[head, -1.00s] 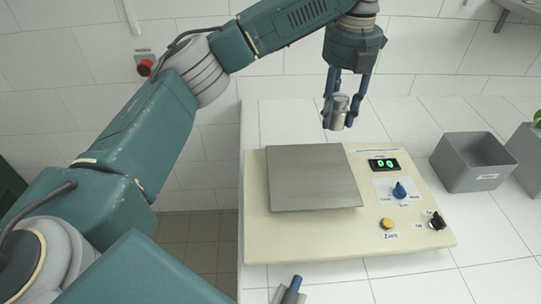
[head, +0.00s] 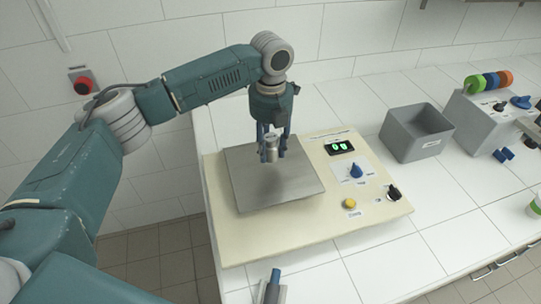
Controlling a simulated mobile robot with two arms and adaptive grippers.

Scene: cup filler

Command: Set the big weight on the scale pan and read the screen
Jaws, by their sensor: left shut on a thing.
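The big weight (head: 271,147) is a silvery metal cylinder. My left gripper (head: 271,156) is shut on it from above, with its dark blue fingers on either side. The weight is over the back part of the square grey scale pan (head: 268,191). I cannot tell whether its bottom touches the pan. The pan sits on the cream scale body. The small dark screen (head: 339,146) shows green digits that look like 0 0.
On the scale panel are a blue knob (head: 356,171), a yellow button (head: 349,203) and a black knob (head: 394,193). A grey bin (head: 415,135) stands right of the scale. A grey box (head: 492,122) with coloured rings is farther right.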

